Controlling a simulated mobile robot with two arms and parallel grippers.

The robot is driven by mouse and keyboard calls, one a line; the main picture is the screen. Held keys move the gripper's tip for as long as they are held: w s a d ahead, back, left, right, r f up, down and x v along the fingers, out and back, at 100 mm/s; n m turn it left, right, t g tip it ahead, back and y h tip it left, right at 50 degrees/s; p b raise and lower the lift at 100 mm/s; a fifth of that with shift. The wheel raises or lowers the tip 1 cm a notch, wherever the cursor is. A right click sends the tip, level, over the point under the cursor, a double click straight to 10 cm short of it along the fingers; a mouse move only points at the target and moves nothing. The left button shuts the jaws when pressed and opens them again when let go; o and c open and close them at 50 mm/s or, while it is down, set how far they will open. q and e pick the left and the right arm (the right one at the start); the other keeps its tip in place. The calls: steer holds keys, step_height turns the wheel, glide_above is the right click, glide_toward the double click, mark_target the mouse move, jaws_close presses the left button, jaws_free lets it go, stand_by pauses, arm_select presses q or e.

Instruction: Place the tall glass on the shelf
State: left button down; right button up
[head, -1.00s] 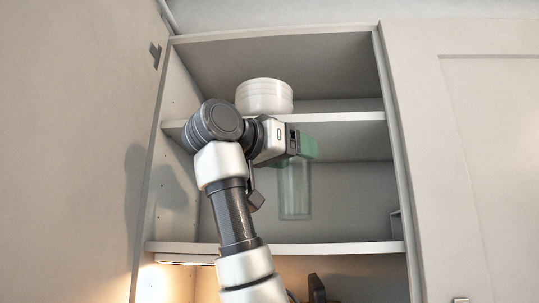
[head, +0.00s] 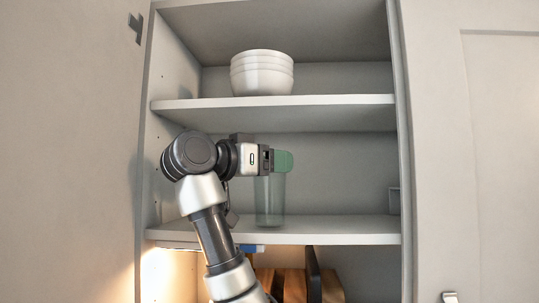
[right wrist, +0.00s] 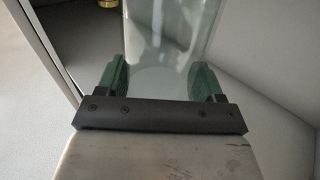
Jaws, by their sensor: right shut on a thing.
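The tall glass (head: 270,203) is clear and upright in the head view, at the lower shelf (head: 330,230) of the open cabinet. My right gripper (head: 283,161) is shut on the glass near its top. In the right wrist view the glass (right wrist: 165,45) stands between the two green fingers (right wrist: 160,80). The base of the glass appears at or just above the lower shelf's surface; I cannot tell whether it touches. My left gripper is not in view.
A stack of white bowls (head: 262,73) sits on the upper shelf (head: 340,100). The lower shelf is clear to the right of the glass. An open door (head: 70,150) stands at the left. Wooden and dark items (head: 300,285) show below the cabinet.

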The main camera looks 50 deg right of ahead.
steer(key=shift+s+a+f+b, duration=0.1)
steer(key=shift+a+f+b, duration=0.05)
steer(key=shift+f+b, duration=0.15)
steer(key=o, duration=1.4)
steer(key=a+b, duration=0.1)
steer(key=a, duration=0.1)
steer(key=a+b, duration=0.1)
steer(key=a, duration=0.2)
steer(key=w+a+b, duration=0.1)
steer(key=a, duration=0.1)
steer(key=shift+a+r, duration=0.2)
steer(key=shift+r, duration=0.1)
steer(key=shift+s+d, duration=0.1)
steer(key=shift+d, duration=0.1)
